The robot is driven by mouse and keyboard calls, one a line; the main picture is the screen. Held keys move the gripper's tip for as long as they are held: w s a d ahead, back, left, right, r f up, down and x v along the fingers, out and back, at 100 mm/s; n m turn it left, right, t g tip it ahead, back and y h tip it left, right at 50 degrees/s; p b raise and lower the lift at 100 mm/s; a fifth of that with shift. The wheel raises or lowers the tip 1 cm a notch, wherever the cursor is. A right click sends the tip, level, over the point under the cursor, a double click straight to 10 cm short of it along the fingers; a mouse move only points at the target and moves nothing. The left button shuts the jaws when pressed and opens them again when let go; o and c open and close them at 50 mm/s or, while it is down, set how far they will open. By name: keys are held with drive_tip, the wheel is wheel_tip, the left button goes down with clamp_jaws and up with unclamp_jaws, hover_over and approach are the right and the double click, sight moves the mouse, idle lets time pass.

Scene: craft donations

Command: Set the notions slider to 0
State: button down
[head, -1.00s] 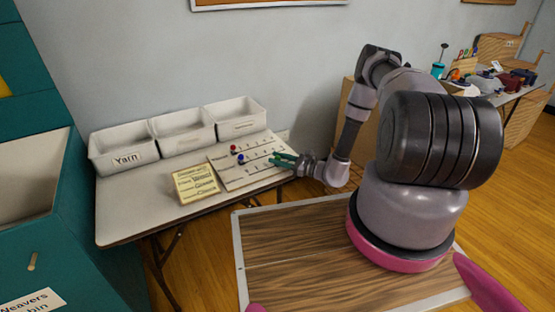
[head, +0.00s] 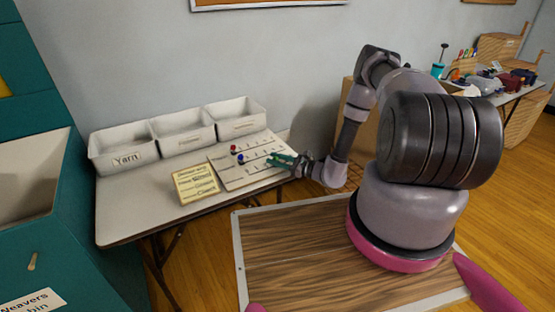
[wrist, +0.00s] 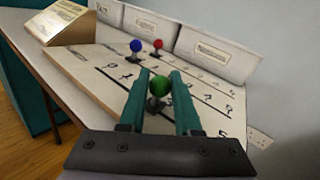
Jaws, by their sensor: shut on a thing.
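A pale slider board (head: 226,180) lies tilted on the table, with several printed rows of numbers and a coloured knob on each of three sliders. The red knob (head: 233,148) and blue knob (head: 240,158) stand at the left part of their rows; they also show in the wrist view, blue (wrist: 136,46) and red (wrist: 158,44). The green knob (wrist: 158,87) is between the teal fingers of my gripper (wrist: 158,76), which is shut on it. My gripper (head: 284,158) is over the board's front right part. Row names are too small to read.
Three white bins stand behind the board, the left one (head: 124,158) labelled Yarn. A yellow note card (head: 195,184) stands left of the board. A teal bin (head: 60,230) is at the left. Bare table (head: 130,205) shows at front left.

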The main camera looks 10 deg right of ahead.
sight(250, 176)
drive_tip(key=s+a, duration=0.1)
drive_tip(key=a, duration=0.2)
drive_tip(key=s+a, duration=0.1)
drive_tip(key=a, duration=0.3)
drive_tip(key=s+a, duration=0.1)
drive_tip(key=a, duration=0.3)
drive_tip(key=shift+s, duration=0.35)
drive_tip(key=c, duration=0.6)
unclamp_jaws()
drive_tip(key=shift+a, duration=0.1)
drive_tip(key=shift+s+d, duration=0.2)
drive_tip(key=shift+d, duration=0.2)
drive_tip(key=v, duration=1)
drive_tip(key=shift+s, duration=0.1)
